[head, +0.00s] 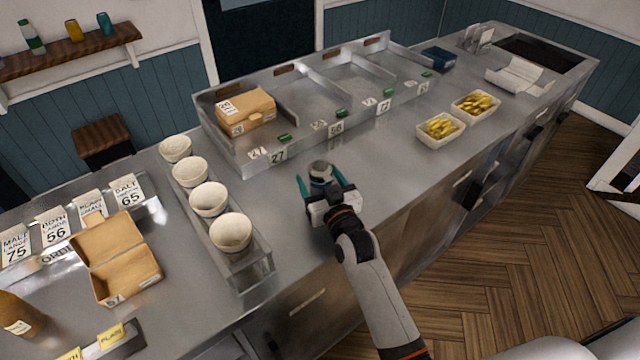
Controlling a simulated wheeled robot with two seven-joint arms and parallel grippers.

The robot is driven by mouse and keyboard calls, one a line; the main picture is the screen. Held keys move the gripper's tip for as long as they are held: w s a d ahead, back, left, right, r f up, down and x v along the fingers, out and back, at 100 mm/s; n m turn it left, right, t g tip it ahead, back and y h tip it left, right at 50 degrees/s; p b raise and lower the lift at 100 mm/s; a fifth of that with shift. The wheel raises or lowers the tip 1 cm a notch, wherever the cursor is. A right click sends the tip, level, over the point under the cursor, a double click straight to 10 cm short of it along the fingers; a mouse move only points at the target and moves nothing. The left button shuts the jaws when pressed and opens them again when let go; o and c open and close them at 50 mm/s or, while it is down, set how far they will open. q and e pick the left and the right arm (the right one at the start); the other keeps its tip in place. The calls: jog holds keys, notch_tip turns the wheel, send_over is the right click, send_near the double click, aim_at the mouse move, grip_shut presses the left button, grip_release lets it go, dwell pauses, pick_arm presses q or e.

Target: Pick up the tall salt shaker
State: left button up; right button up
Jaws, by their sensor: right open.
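The tall salt shaker (321,168) has a grey, rounded metal top and stands on the steel counter (385,165), in front of the divided steel bin. My right gripper (319,180) is open, with its teal fingers on either side of the shaker. I cannot tell whether the fingers touch it. The shaker's lower part is hidden behind the gripper. My left gripper is not in view.
A steel rack of paper cups (232,232) stands to the left. The divided bin (235,160) with a cardboard box (246,110) is behind. Trays of chips (440,128) sit to the right. An open carton (110,250) lies at far left. The counter right of the gripper is clear.

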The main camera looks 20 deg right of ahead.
jog(key=shift+s, duration=0.1)
jog(key=shift+c, duration=0.2)
jog(key=c, duration=1.4)
